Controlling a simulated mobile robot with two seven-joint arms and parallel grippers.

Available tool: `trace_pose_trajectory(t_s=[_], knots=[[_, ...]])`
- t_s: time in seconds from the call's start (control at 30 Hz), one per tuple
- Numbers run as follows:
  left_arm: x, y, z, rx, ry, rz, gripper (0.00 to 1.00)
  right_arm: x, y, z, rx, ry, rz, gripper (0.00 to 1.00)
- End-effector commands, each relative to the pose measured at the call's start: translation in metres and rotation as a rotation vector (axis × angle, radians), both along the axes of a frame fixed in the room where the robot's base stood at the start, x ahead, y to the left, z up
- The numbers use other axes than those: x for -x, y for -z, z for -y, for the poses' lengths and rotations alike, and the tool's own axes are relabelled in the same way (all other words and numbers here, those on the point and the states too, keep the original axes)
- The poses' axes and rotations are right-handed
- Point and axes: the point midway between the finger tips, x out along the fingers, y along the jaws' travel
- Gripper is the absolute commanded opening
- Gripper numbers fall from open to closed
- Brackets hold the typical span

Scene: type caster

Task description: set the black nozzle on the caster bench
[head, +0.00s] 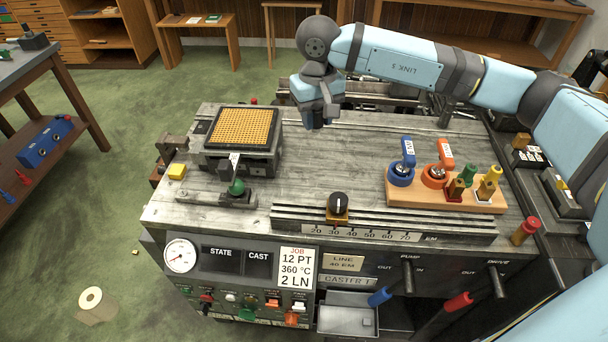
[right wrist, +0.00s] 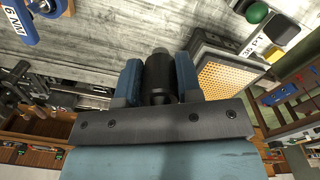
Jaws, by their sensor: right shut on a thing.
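My right gripper (head: 318,112) hangs over the back middle of the caster bench (head: 310,160), above its grey top and apart from it. In the right wrist view, the blue fingers of my right gripper (right wrist: 158,80) are shut on the black nozzle (right wrist: 158,72), a dark short cylinder between them. In the head view the nozzle is mostly hidden by the fingers. My left gripper is not in view.
A yellow-gridded block (head: 243,128) stands on the bench at the left, with a green-knobbed part (head: 237,187) before it. A wooden rack (head: 448,197) with blue and orange tools stands at the right. A black-knobbed slider (head: 338,207) is at the front. The bench middle is clear.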

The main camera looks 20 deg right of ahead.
Motion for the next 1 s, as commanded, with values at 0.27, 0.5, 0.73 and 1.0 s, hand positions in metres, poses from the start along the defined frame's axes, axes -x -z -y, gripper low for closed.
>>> trace_pose_trajectory(t_s=[0.27,0.5,0.73,1.0], knots=[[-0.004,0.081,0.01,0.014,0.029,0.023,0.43,-0.031,0.078,0.022,-0.002,0.043,0.004,0.0],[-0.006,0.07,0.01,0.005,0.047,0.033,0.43,-0.041,0.078,0.048,-0.014,0.184,-0.001,0.0],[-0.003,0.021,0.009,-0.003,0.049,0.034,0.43,-0.031,0.047,0.078,-0.018,0.425,-0.005,0.0],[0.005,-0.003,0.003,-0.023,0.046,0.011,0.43,-0.015,0.022,0.098,-0.012,0.625,0.001,0.0]])
